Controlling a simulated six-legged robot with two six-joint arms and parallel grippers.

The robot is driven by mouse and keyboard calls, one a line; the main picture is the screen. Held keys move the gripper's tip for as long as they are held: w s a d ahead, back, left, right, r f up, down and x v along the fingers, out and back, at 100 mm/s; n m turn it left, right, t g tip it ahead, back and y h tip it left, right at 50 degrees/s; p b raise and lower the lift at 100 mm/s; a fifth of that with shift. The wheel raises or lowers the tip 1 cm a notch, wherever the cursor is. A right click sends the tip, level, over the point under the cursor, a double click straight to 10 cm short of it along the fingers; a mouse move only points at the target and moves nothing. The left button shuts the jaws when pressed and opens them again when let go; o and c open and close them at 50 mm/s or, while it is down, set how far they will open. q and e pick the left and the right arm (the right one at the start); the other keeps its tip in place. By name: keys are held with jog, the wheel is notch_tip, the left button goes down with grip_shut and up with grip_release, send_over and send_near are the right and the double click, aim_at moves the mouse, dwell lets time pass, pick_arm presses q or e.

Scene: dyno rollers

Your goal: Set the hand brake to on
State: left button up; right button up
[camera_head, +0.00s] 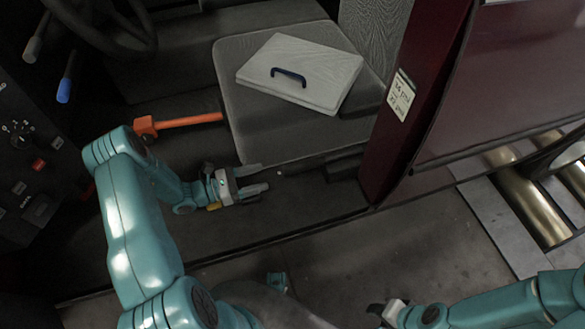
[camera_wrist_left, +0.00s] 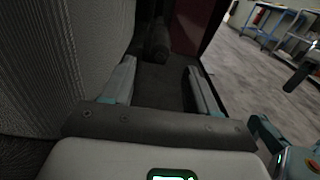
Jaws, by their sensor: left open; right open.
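The hand brake is an orange lever (camera_head: 185,121) beside the vehicle seat, lying nearly level in the head view, with its thick orange end at the left and its right end at the seat's edge. My left gripper (camera_head: 262,179) is open and empty, below and to the right of the lever, close to the seat's lower front edge. In the left wrist view, its two fingers (camera_wrist_left: 163,88) are apart with only dark floor between them, and the lever does not show there. My right gripper (camera_head: 374,309) is at the bottom of the head view, open and away from the vehicle.
A grey seat (camera_head: 235,70) carries a closed light folder (camera_head: 325,85) with a blue handle. A dark control panel (camera_head: 25,150) and steering wheel (camera_head: 110,35) are at the left. A maroon door (camera_head: 410,120) stands right of the seat. Metal rollers (camera_head: 530,200) lie at the far right.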

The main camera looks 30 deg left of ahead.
aim_at(294, 168)
pick_arm(q)
jog(key=b+x, duration=0.1)
jog(key=x, duration=1)
jog(key=shift+w+d, duration=0.15)
jog(key=shift+d, duration=0.05)
